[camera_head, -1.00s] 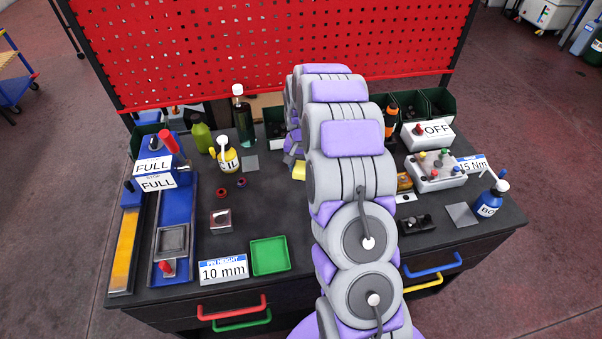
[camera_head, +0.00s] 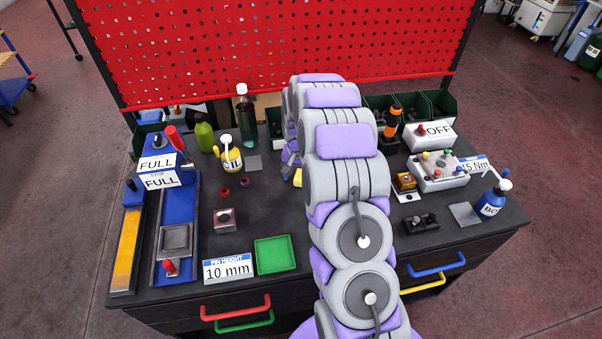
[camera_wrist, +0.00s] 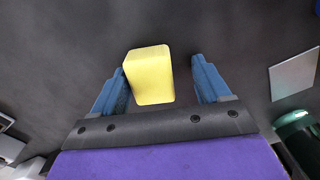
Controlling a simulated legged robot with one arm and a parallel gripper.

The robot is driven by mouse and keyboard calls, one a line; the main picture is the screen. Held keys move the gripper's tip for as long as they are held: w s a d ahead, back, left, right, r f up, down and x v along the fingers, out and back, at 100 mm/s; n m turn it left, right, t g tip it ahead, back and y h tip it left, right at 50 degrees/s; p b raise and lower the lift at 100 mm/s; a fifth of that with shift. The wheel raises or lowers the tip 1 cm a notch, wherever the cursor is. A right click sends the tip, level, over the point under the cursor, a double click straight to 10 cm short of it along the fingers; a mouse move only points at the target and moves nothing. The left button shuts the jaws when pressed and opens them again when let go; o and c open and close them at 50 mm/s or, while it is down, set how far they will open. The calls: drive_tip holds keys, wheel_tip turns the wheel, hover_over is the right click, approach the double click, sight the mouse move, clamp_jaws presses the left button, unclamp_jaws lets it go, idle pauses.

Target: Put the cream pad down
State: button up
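The cream pad, which looks pale yellow and block-shaped, shows in the wrist view (camera_wrist: 149,76) between the two blue fingers of my gripper (camera_wrist: 160,68). The left finger is against or very near the pad. A clear gap shows between the pad and the right finger, so my gripper is open around it. In the head view a small part of the pad (camera_head: 298,179) shows at the left edge of my arm, low over the dark table (camera_head: 330,225). My arm hides the rest. I cannot tell whether its underside touches the table.
A grey square plate (camera_wrist: 295,74) lies right of my gripper in the wrist view. In the head view, a yellow bottle (camera_head: 231,158), red rings (camera_head: 224,193) and a green tray (camera_head: 275,255) stand left of my arm. Bare table lies between them and my arm.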

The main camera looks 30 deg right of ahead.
sight(299, 173)
drive_tip(key=shift+a, duration=0.15)
drive_tip(key=shift+d+r, duration=0.3)
wheel_tip(299, 173, up, 11)
drive_tip(key=p, duration=0.2)
drive_tip(key=s+a+r+n, duration=0.2)
drive_tip(key=s+a+r, duration=0.5)
drive_tip(key=s+r, duration=0.1)
drive_tip(key=s+a+r+n, duration=0.1)
drive_tip(key=s+a+n, duration=0.1)
drive_tip(key=s, duration=0.8)
drive_tip(key=s+a+r+n+g, duration=0.1)
drive_tip(key=s+a, duration=0.3)
drive_tip(key=s, duration=0.7)
drive_tip(key=s+a+r+n, duration=0.2)
drive_tip(key=s+a, duration=0.2)
drive_tip(key=s, duration=0.7)
drive_tip(key=shift+s+r+n+g, duration=0.15)
drive_tip(key=shift+s+n+g, duration=0.1)
drive_tip(key=shift+n+g, duration=0.15)
drive_tip(key=shift+d, duration=0.1)
